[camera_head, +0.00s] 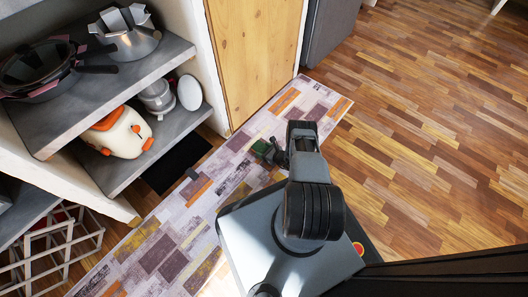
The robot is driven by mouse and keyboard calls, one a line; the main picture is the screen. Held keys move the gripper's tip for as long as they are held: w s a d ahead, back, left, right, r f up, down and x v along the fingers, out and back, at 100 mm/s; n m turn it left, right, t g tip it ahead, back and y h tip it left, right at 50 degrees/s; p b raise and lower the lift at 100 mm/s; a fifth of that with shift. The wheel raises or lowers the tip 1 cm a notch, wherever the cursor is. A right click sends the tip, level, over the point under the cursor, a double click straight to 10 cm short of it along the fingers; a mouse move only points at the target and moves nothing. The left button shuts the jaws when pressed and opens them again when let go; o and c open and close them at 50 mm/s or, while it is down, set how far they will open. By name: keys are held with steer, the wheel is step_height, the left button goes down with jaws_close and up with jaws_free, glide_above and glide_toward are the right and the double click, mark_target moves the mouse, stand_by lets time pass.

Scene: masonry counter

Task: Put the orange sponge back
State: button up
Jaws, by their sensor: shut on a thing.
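My gripper (270,152) is at the end of my folded arm, above the patterned rug and left of the arm's dark upper joint. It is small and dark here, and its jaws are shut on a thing. A dark greenish patch shows at the jaws, but I cannot make out what the held thing is. I cannot pick out an orange sponge anywhere in view. The orange patches on the rug look like part of its pattern.
A masonry shelf unit at left holds dark pans (38,66) and a metal pot (128,38) on its upper shelf (75,105). A cream-and-orange appliance (118,133) stands below. A wooden door (253,60) is behind. The wood floor (430,110) at right is clear.

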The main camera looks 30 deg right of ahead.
steer(key=shift+f, duration=0.15)
steer(key=o, duration=0.9)
